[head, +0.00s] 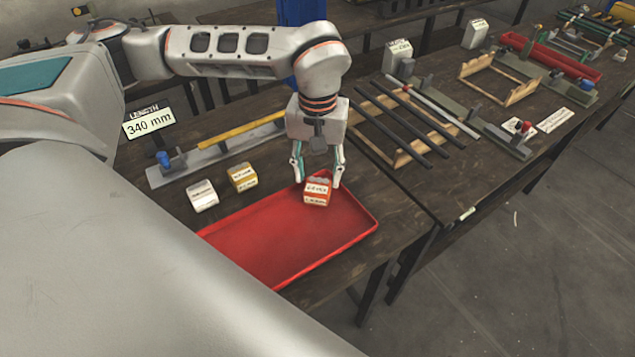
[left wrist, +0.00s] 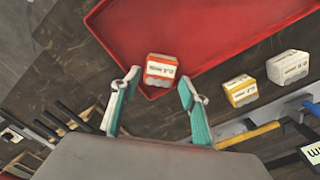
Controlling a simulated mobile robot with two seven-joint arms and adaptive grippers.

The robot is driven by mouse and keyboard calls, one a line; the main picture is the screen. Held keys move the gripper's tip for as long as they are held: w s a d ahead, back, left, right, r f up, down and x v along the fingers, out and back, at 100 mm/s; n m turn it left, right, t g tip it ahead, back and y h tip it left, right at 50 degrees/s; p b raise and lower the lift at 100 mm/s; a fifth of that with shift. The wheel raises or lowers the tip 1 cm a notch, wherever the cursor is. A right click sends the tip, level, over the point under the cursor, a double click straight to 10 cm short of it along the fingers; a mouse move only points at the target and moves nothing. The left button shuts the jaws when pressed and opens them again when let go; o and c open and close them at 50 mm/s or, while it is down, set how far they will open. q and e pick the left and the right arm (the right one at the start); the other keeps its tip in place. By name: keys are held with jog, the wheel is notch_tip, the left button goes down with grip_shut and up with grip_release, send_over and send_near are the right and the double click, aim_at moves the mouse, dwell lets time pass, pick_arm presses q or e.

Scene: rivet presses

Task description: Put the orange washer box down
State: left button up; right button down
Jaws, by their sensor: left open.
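The orange washer box (head: 317,190) has a white label and sits at the far right corner of the red tray (head: 262,262). In the left wrist view the orange box (left wrist: 161,70) stands in the tray corner, just beyond the fingertips. My left gripper (head: 317,181) is open, with its fingers pointing down on either side of the box and apart from it. The open fingers also show in the left wrist view (left wrist: 157,88). My right gripper does not show in either view.
A white box (head: 202,195) and a yellow box (head: 242,177) stand on the dark table behind the tray. A grey fixture with a yellow bar (head: 240,128) lies behind them. A wooden frame with black rods (head: 395,122) is to the right. Most of the tray is empty.

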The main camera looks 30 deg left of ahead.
aim_at(318, 187)
pick_arm(q)
notch_tip(318, 187, up, 7)
jog(key=shift+r, duration=0.2)
dwell(0.6)
